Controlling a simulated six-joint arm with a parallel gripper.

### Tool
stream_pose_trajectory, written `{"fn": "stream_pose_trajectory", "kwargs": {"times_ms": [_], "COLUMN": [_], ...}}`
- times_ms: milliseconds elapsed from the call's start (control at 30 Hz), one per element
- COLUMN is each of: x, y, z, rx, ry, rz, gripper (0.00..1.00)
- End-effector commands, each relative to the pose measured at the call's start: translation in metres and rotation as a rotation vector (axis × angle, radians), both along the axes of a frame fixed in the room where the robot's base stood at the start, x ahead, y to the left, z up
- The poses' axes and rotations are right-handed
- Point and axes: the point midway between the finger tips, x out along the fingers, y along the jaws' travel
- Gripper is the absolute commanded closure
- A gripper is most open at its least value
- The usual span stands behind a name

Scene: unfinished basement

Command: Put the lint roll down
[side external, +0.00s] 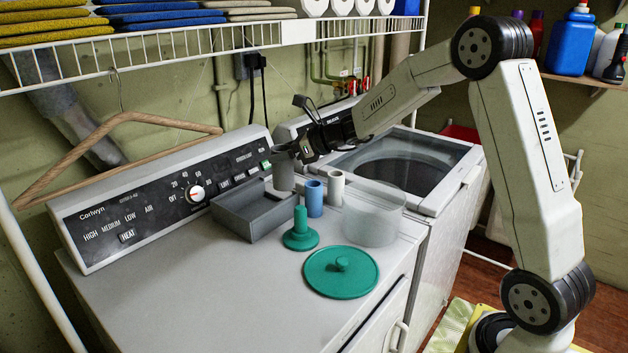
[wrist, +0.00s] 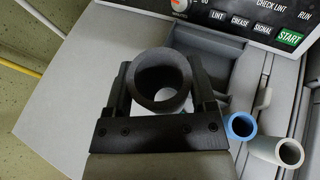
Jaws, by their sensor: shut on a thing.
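The lint roll, a grey hollow tube (side external: 284,176), is between the fingers of my gripper (side external: 296,152). It stands roughly upright at the back right end of the grey tray (side external: 240,222) in the side view. I cannot tell whether its lower end touches anything. In the wrist view the roll's open round end (wrist: 160,82) faces the camera, with my gripper (wrist: 160,95) shut on both its sides. A blue tube (side external: 314,201) and a pale tube (side external: 336,190) stand upright just right of the tray; both also show in the wrist view, at lower right.
A clear cylinder (side external: 373,215) stands right of the tubes. A green peg on a round base (side external: 300,236) and a green knobbed disc (side external: 341,280) are in front. The dryer top (side external: 190,290) is clear at front left.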

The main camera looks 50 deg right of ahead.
Motion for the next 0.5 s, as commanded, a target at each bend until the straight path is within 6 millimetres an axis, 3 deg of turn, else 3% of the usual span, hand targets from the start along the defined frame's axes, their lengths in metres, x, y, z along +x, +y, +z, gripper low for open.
{"fn": "stream_pose_trajectory", "kwargs": {"times_ms": [500], "x": [0.057], "y": [-0.007], "z": [-0.027], "rx": [-0.001], "ry": [0.0], "rz": [0.003], "gripper": [0.95]}}
